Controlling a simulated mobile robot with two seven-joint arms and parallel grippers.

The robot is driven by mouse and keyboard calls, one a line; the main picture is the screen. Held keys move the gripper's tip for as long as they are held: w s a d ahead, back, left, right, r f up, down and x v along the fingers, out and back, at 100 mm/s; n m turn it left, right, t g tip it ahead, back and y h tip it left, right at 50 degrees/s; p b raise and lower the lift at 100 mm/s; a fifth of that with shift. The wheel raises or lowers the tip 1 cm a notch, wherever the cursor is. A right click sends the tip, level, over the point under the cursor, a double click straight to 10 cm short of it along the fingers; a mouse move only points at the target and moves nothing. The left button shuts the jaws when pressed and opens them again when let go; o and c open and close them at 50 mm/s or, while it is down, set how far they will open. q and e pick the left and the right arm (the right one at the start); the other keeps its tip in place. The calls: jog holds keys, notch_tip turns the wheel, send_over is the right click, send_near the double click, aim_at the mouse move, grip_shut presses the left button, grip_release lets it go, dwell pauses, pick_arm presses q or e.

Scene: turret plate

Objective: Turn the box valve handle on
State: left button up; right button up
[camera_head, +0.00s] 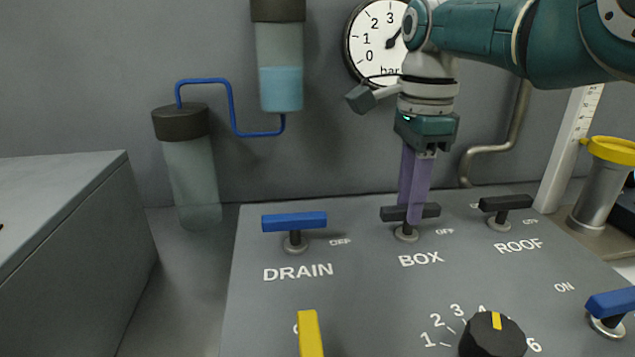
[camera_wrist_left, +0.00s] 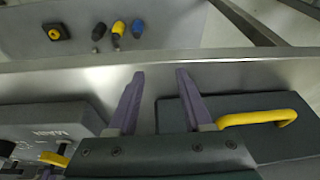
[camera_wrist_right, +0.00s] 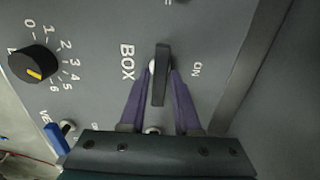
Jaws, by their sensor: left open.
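The box valve handle (camera_head: 431,211) is a black bar on a short post behind the BOX label. It lies crosswise, in line with the OFF mark at its right. In the right wrist view the handle (camera_wrist_right: 162,78) stands between my fingers, with ON printed beside it. My right gripper (camera_head: 411,218) reaches down from above, one finger on the near side and one on the far side. The right wrist view shows both fingers (camera_wrist_right: 161,80) close against the bar. My left gripper (camera_wrist_left: 160,75) is open and empty; it shows only in its own wrist view.
The blue DRAIN handle (camera_head: 290,222) is left and the black ROOF handle (camera_head: 506,203) right of BOX. A black knob (camera_head: 493,338), a yellow handle (camera_head: 310,333) and another blue handle (camera_head: 610,303) are nearer. A gauge (camera_head: 376,45) is on the wall behind my right arm.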

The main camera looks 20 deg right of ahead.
grip_shut()
jog(key=shift+n, duration=0.3)
jog(key=n+p, duration=0.1)
jog(key=n, duration=0.2)
jog(key=shift+r, duration=0.1)
jog(key=n, duration=0.3)
jog(key=shift+s+n+p, duration=0.1)
jog(key=shift+n+p, duration=0.2)
jog(key=shift+p, duration=0.1)
jog(key=n, duration=0.5)
jog(key=shift+d, duration=0.1)
jog(key=n, duration=0.5)
jog(key=shift+s+p, duration=0.1)
jog(key=shift+p, duration=0.25)
jog(key=shift+n, duration=0.4)
